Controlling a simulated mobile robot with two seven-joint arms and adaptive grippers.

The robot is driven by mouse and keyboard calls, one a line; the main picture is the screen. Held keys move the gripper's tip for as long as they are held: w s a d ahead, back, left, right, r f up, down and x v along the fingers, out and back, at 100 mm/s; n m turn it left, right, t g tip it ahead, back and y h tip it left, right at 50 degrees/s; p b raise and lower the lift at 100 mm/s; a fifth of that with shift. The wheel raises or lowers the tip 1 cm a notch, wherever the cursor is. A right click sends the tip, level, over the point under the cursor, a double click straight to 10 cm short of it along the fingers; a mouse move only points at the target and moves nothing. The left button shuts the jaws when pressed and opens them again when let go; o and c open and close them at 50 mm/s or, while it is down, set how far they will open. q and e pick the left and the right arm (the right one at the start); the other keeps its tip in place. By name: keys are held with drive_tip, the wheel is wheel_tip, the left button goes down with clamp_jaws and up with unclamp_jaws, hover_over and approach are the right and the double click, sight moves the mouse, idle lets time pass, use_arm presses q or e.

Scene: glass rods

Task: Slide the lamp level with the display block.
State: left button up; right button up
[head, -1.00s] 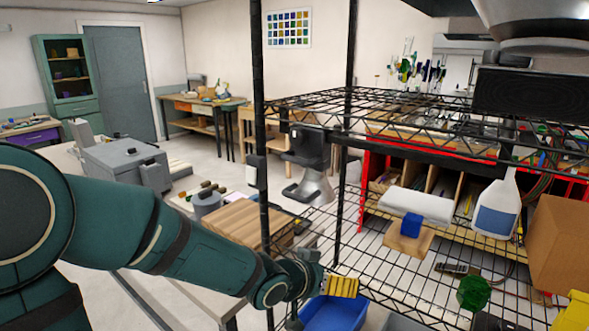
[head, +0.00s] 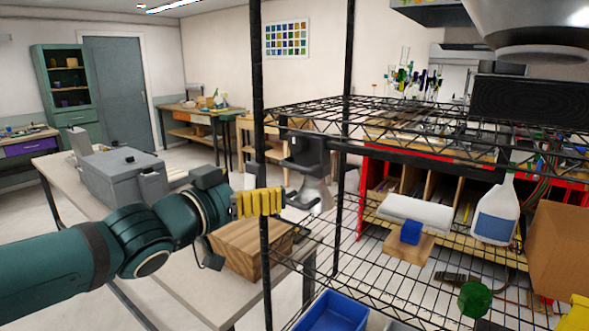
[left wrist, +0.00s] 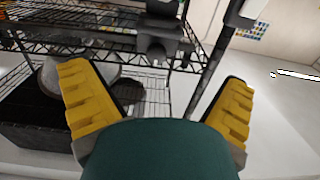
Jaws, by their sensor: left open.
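The dark lamp (head: 305,152) hangs under the wire top shelf at the left end of a black rail; it also shows in the left wrist view (left wrist: 158,38). The blue display block (head: 410,232) stands on a small wooden base on the lower wire shelf, to the right of the lamp. My left gripper (head: 262,203) is open and empty, with yellow ridged pads. It appears in front of the front-left shelf post, below and left of the lamp, apart from it. In the left wrist view its two fingers (left wrist: 158,103) are wide apart with nothing between. My right gripper is not in view.
The black shelf post (head: 256,80) stands close to my left gripper. A white towel roll (head: 415,212), a white bottle (head: 495,215), a green object (head: 473,299) and a cardboard box (head: 562,250) are around the block. A blue tray (head: 333,313) sits at the front.

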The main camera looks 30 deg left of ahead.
sight(293, 167)
use_arm(q)
drive_tip(key=w, duration=0.4)
drive_tip(key=w+b, duration=0.1)
drive_tip(key=w, duration=0.3)
drive_tip(key=w+d+b, duration=0.1)
drive_tip(key=w, duration=0.3)
drive_tip(key=shift+c, duration=0.3)
drive_tip(key=c, duration=1.1)
